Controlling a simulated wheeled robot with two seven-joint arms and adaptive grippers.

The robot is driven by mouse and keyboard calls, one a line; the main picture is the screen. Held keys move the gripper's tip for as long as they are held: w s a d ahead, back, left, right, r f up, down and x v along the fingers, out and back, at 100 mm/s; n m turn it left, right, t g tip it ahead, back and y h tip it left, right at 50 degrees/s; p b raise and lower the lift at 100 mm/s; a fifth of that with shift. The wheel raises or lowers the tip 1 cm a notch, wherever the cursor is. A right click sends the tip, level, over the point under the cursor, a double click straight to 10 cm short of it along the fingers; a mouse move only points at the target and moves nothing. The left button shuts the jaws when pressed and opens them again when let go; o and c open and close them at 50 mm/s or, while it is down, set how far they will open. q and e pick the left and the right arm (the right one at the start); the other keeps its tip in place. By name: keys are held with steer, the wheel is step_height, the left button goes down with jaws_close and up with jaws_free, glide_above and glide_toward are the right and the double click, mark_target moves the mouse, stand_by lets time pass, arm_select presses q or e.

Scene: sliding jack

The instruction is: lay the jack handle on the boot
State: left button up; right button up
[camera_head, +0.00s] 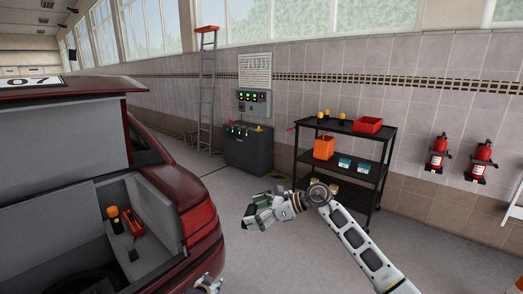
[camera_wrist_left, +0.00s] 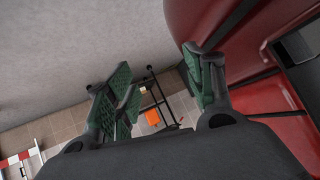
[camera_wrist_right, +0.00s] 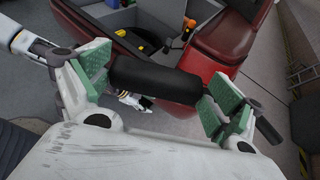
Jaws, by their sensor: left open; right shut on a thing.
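The open boot (camera_head: 156,250) of the red car is at the left of the head view; it also shows at the top of the right wrist view. My right gripper (camera_head: 262,211) is right of the boot, apart from it. In the right wrist view, its green pads (camera_wrist_right: 160,82) are shut on a thick black cylinder (camera_wrist_right: 155,84), which looks like the jack handle. In the head view the handle is hardly visible behind the fingers. My left gripper (camera_wrist_left: 160,85) is open and empty beside the car's red body; only a bit of it shows at the head view's bottom edge.
A black shelf trolley (camera_head: 345,145), a dark cabinet (camera_head: 248,150) and a ladder (camera_head: 207,95) stand by the wall. The floor between car and trolley is clear.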

arm_select(q)
steer(key=s+a+f+g+p, duration=0.1)
steer(key=s+f+g, duration=0.1)
steer(key=s+f, duration=0.7)
steer(key=s+a+f+n+g+p, duration=0.1)
steer(key=s+f, duration=0.3)
steer(key=s, duration=0.8)
steer(key=s+a+f+g+p, duration=0.1)
steer(key=s+a+f+g, duration=0.1)
steer(key=s+f, duration=0.7)
steer(key=s+f+g+p, duration=0.3)
steer(key=s+g, duration=0.1)
steer(key=s, duration=3.3)
steer(key=shift+s+f+n+y+p, duration=0.15)
steer(key=shift+s+n+y+p, duration=0.15)
steer(key=shift+s+y, duration=0.1)
steer(key=shift+d, duration=0.1)
steer(key=shift+w, duration=0.1)
steer(key=w+r+t+b, duration=0.2)
steer(key=w+t, duration=0.1)
steer(key=w, duration=2.3)
steer(key=shift+w+r, duration=0.3)
steer(key=shift+w, duration=0.1)
